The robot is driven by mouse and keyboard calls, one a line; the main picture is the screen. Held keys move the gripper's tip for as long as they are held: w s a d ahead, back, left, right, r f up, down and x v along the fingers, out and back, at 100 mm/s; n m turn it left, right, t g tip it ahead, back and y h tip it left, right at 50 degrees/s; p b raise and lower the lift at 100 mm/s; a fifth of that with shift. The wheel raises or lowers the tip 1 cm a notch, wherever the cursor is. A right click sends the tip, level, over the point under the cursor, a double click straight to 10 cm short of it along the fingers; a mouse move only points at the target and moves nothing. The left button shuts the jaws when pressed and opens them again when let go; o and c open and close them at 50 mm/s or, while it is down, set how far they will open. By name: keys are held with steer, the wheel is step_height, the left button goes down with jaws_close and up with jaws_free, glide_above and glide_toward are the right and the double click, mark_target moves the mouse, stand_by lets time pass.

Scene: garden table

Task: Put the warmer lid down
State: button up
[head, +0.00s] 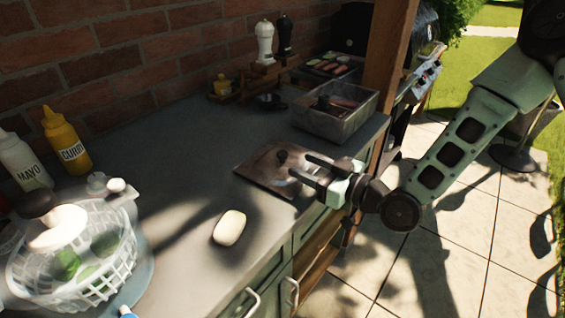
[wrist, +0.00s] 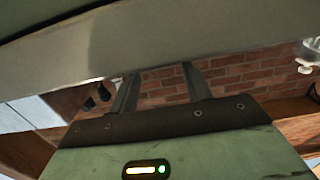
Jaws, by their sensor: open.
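The warmer lid, a flat dull-metal plate (head: 262,178) with a dark knob (head: 282,157), lies flat on the grey counter near its front edge. My gripper (head: 299,164) comes in from the right, its two fingers spread and pointing left toward the knob. The fingertips are close to the knob, over the right part of the lid; whether they touch it cannot be told. The warmer, a rectangular metal pan (head: 318,124), stands uncovered behind the lid with food inside. In the wrist view my open fingers (wrist: 160,75) show with nothing seen between them.
A pale bar of soap (head: 229,228) lies left of the lid. A white basket (head: 75,282) and sauce bottles (head: 65,143) stand at the left. A shaker (head: 265,42) stands by the brick wall. A wooden post (head: 388,65) rises behind the warmer.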

mark_target(287, 155)
steer(key=p+x, duration=0.1)
steer(key=x, duration=0.4)
steer(key=shift+w, duration=0.15)
steer(key=shift+r, duration=0.1)
jaws_close()
